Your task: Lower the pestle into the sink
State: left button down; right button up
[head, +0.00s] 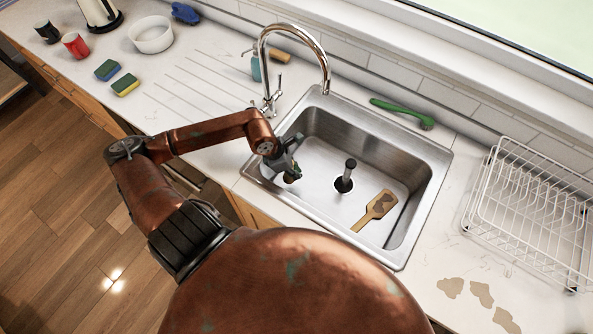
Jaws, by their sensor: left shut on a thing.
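My left gripper (292,169) is over the left part of the steel sink (403,259), reaching in past its left rim. It is shut on the pestle (291,179), of which only a small brownish piece shows beneath the fingers. The fingers hide the rest, and I cannot tell whether it touches the sink floor. My right gripper is not in view.
In the sink, a dark-topped upright tool (348,172) stands by the drain, and a stained wooden spatula (375,210) lies right of it. The faucet (293,35) arches behind. A green brush (402,111) lies behind the sink; a wire dish rack (530,205) stands right.

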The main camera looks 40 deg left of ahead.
pick_arm(q)
jog(key=shift+f+b, duration=1.65)
jog(key=shift+f, duration=0.75)
dwell(0.9)
jog(key=c, duration=1.7)
grip_release()
jog(key=shift+r, duration=0.1)
jog(key=v, duration=1)
jog(key=shift+s+a+r, duration=0.1)
jog(key=shift+a+r, duration=0.1)
jog(key=shift+r, duration=0.15)
jog(key=shift+s+r, duration=0.1)
jog(key=shift+r, duration=0.45)
